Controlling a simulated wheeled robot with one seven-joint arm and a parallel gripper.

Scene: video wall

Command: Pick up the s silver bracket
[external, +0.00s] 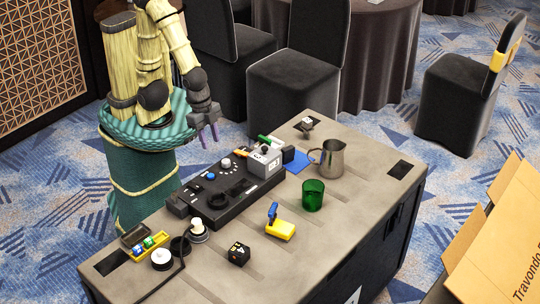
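I cannot make out a silver bracket for certain. A small dark-grey and metallic piece (305,126) stands at the far end of the table top (330,232); it is too small to tell if it is the bracket. My gripper (208,136) hangs from the arm beyond the table's left long edge, above floor level and apart from everything on the table. Its two purple fingertips are spread with nothing seen between them.
A black control panel (228,212) with knobs and a grey box (265,161) lies along the near-arm side. A silver pitcher (332,160), green cup (313,196), yellow-blue item (280,229), black cube (238,254) and yellow tray (150,245) stand around it.

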